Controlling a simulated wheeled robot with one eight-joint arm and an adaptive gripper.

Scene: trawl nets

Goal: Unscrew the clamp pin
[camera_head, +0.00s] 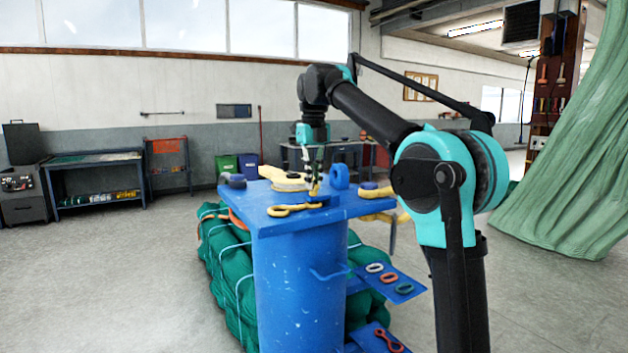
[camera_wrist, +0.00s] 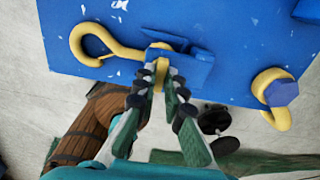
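A yellow hook (camera_wrist: 90,40) lies on the blue table (camera_head: 262,220), its shank running to a small blue clamp (camera_wrist: 198,68). It also shows near the table's front edge in the head view (camera_head: 290,209). A short yellow piece (camera_wrist: 160,75), which may be the clamp pin, stands at the clamp. My gripper (camera_wrist: 160,82) reaches down to the clamp, with one fingertip on each side of this yellow piece. Whether the fingers press on it or stand just clear is unclear. The gripper shows in the head view (camera_head: 314,180). The pin's threads are hidden.
A yellow-and-blue part (camera_wrist: 277,95) sits right of the clamp in the wrist view. Lower blue shelves (camera_head: 388,285) hold coloured links. The left floor is clear.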

